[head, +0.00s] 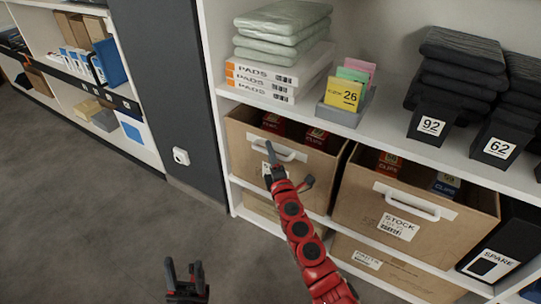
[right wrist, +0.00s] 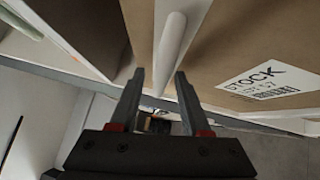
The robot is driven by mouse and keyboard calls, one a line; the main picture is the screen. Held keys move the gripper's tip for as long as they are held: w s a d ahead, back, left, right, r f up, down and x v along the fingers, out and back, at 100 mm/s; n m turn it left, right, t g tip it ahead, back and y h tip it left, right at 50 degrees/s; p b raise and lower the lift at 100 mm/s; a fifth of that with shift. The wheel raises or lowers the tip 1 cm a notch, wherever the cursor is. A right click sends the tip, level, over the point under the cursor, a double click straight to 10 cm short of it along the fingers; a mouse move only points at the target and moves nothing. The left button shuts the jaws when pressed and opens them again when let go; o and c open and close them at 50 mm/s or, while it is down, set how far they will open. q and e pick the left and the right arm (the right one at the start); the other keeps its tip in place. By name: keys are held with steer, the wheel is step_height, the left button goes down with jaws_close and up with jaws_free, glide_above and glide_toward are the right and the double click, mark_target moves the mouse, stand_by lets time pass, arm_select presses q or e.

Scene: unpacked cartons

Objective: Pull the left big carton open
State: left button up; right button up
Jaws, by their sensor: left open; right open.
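The left big carton (head: 243,152) is brown cardboard and sits on the shelf, with red boxes showing inside its open top. Its white handle (head: 287,154) is on the front face, and the handle also shows in the right wrist view (right wrist: 170,42). My right gripper (head: 289,165) is open at the carton's front, by the handle. In the right wrist view its two fingers (right wrist: 159,74) point toward the handle, one to each side; I cannot tell whether they touch it. My left gripper (head: 184,267) is open and empty, low over the floor, away from the carton.
A second big carton (head: 350,205) with a white handle stands to the right on the same shelf. Lower cartons (head: 345,248) sit beneath. Pads, cards and dark folded stacks lie on the shelf above. A dark grey pillar (head: 165,75) stands left; the grey floor (head: 90,220) is clear.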

steer(key=shift+c, duration=0.3)
jaws_close()
stand_by(1.2)
